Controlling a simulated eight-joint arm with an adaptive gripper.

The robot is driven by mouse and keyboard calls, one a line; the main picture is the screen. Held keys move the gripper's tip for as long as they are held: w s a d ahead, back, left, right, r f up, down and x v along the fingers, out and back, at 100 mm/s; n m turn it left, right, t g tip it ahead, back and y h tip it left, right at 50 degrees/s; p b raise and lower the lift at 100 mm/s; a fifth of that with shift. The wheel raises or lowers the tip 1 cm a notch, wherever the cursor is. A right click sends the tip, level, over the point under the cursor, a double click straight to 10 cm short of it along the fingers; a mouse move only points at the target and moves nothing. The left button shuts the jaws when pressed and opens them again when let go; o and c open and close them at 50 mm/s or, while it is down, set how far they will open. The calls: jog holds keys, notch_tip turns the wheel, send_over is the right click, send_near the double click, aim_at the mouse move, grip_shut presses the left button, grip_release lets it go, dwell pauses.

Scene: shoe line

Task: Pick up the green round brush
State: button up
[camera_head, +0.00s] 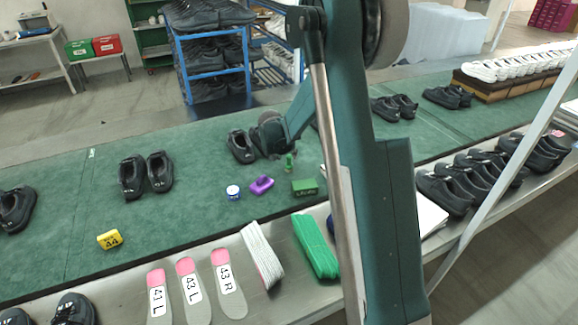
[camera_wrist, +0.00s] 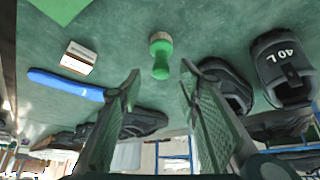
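The green round brush (camera_wrist: 161,58) shows in the wrist view at the upper middle, with a green body and a paler round end. It lies ahead of the gap between my fingertips, with no finger visibly touching it. In the head view the small green brush (camera_head: 289,163) stands on the green mat beside a pair of black shoes. My gripper (camera_wrist: 159,72) is open, its two green-grey fingers spread wide with nothing between them. In the head view my wrist is partly seen near the shoes, and the fingers cannot be made out.
Black shoes (camera_wrist: 285,72) sit close on the right in the wrist view. A blue item (camera_wrist: 64,85) and a small box (camera_wrist: 78,58) lie left. In the head view a purple item (camera_head: 261,185), white-blue tin (camera_head: 233,192) and green block (camera_head: 305,187) are near the brush.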

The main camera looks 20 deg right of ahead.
aim_at(289, 156)
jog(key=shift+f, duration=0.1)
jog(key=shift+b+x, duration=0.7)
jog(key=shift+x, duration=1.85)
jog(key=shift+w, duration=0.1)
jog(key=c, duration=1)
